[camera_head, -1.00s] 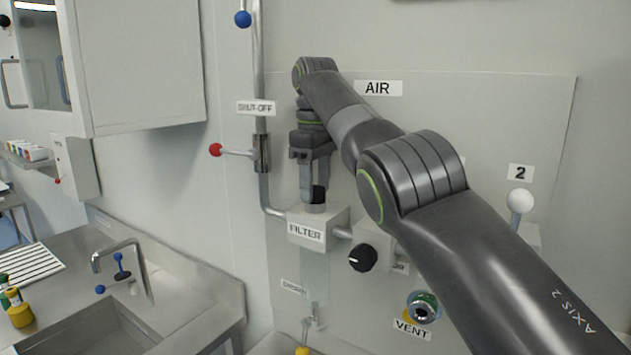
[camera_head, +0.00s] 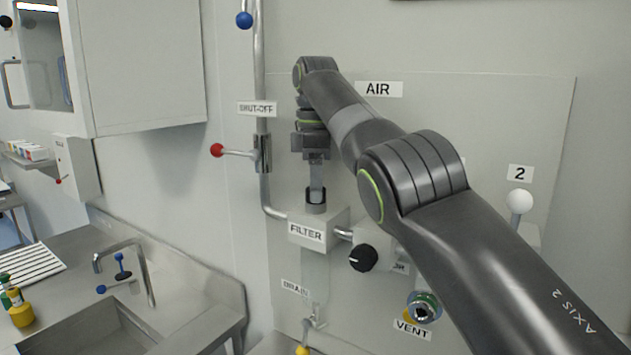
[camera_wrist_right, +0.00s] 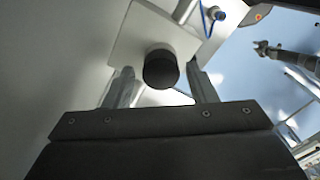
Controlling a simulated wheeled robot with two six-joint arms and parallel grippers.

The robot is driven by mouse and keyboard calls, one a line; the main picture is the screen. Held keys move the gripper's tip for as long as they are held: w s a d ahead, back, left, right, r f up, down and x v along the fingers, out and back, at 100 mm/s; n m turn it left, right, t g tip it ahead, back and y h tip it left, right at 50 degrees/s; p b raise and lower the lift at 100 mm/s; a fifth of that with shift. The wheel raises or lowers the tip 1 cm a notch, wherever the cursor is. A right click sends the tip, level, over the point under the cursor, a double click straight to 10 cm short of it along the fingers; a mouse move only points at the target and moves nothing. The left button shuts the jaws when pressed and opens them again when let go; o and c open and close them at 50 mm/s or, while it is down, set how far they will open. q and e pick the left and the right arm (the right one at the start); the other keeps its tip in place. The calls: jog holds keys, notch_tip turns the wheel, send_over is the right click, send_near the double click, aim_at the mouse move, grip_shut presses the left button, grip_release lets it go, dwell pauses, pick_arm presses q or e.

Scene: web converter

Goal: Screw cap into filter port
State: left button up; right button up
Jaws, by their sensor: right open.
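The filter port is a grey collar (camera_head: 316,209) on top of the white filter block (camera_head: 337,228), which carries the label FILTER. A black cap (camera_head: 311,196) sits on the collar, partly hidden by a finger. My right gripper (camera_head: 316,190) points straight down over it. One finger shows in front of the cap, and the other is hidden. In the right wrist view the black cap (camera_wrist_right: 161,70) lies between the two spread fingers of the right gripper (camera_wrist_right: 160,88), with a gap on each side. The cap's thread is not visible. My left gripper is not in view.
A red-knobbed shut-off lever (camera_head: 217,150) is on the pipe left of the gripper. A black knob (camera_head: 363,258), the vent fitting (camera_head: 424,306) and the drain tap (camera_head: 316,319) are lower on the panel. A sink (camera_head: 110,335) is at the lower left.

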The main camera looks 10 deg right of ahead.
jog(key=shift+w+d+f, duration=0.1)
jog(key=shift+c, duration=0.4)
grip_shut()
jog(key=m, duration=0.4)
jog(key=m, duration=0.4)
jog(key=shift+m, duration=0.3)
jog(key=shift+m, duration=0.4)
jog(key=shift+o, duration=1.2)
grip_release()
